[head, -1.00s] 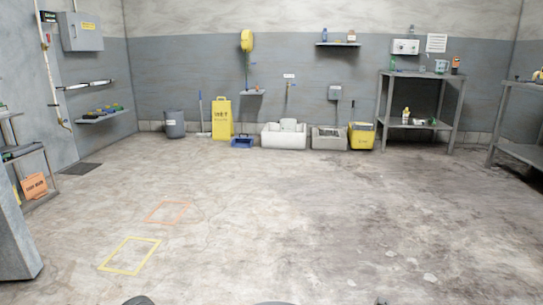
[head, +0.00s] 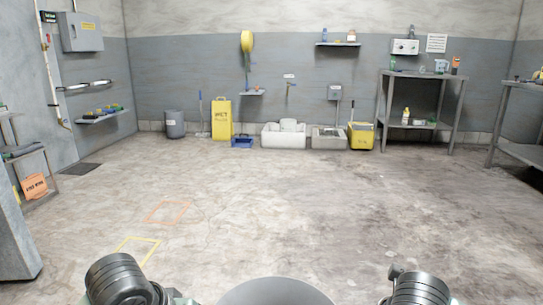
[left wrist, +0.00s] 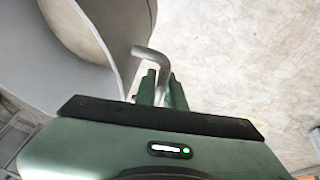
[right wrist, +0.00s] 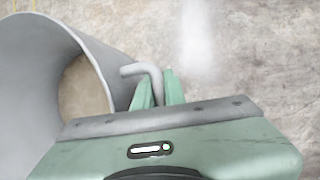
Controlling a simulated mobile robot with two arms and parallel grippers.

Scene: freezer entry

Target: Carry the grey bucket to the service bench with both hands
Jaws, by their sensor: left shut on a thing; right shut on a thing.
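The grey bucket (head: 275,291) shows at the bottom centre of the head view, with only its upper part in frame. In the left wrist view its wall (left wrist: 110,25) curves across the upper left. My left gripper (left wrist: 155,80) is shut on a bent metal handle at its side. In the right wrist view the bucket (right wrist: 95,55) is at the left, and my right gripper (right wrist: 158,85) is shut on a similar bent handle. Two grey metal tables stand at the right: one by the back wall (head: 425,75), one at the right edge (head: 520,150). I cannot tell which is the service bench.
Open concrete floor lies ahead, with an orange (head: 168,212) and a yellow (head: 138,248) floor outline at the left. A grey bin (head: 175,124), yellow sign (head: 222,118), white sink (head: 284,136) and yellow mop bucket (head: 361,136) line the back wall.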

